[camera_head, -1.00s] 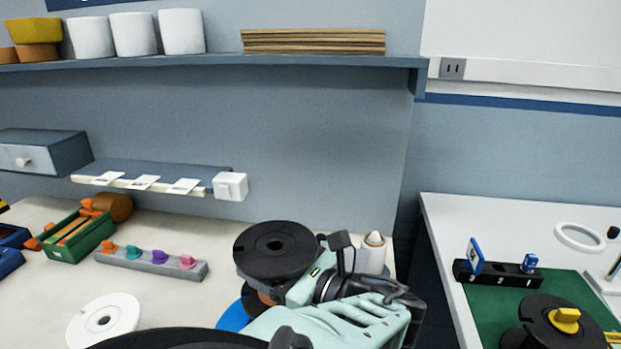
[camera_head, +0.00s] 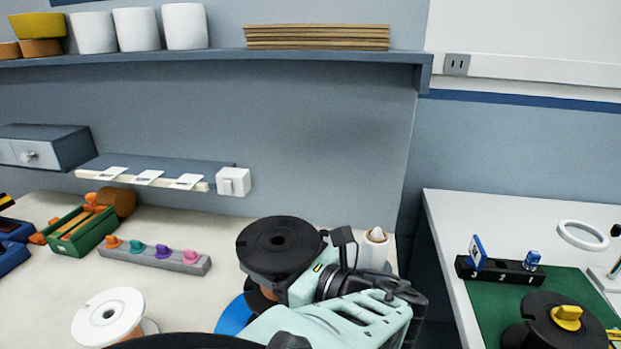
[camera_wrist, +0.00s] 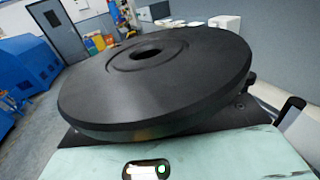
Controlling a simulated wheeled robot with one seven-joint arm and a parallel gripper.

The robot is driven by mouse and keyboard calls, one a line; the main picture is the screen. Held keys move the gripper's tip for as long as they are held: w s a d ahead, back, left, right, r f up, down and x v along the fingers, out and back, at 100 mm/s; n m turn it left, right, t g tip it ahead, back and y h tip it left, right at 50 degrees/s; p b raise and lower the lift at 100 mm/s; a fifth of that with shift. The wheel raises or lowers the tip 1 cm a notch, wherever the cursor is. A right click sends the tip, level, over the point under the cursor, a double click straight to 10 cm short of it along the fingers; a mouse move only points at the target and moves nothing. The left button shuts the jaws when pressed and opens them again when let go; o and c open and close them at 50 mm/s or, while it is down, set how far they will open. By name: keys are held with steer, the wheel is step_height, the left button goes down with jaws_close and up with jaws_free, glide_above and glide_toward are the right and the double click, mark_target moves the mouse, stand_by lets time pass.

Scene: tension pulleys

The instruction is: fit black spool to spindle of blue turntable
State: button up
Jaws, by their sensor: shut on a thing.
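The black spool (camera_head: 279,246) is held in my gripper (camera_head: 290,285), its flat top face up and its centre hole showing. In the wrist view the black spool (camera_wrist: 160,80) fills the middle, slightly tilted in the picture, and hides my fingertips. A blue round edge (camera_head: 232,318), likely the blue turntable, shows below and left of the spool. The spool and my arm hide most of it and its spindle. I cannot tell whether the spool touches the turntable.
A white spool (camera_head: 107,315) lies at the left front. A grey peg strip (camera_head: 155,257) and a green box (camera_head: 80,232) are behind it. A white cone-topped item (camera_head: 375,249) stands close behind my gripper. Another black spool with a yellow knob (camera_head: 555,325) is on the right table.

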steer(key=shift+f, duration=0.15)
steer(key=shift+f+b, duration=1.05)
steer(key=shift+f, duration=0.1)
steer(key=shift+f, duration=0.3)
stand_by(0.4)
steer(key=shift+f+b, duration=1.15)
steer(key=shift+f, duration=0.15)
steer(key=shift+f, duration=0.25)
stand_by(0.4)
steer(key=shift+f+b, duration=1.05)
steer(key=shift+f, duration=0.25)
steer(key=shift+f, duration=0.25)
stand_by(0.3)
steer(key=shift+f+b, duration=1)
steer(key=shift+f, duration=0.2)
steer(key=shift+f, duration=0.15)
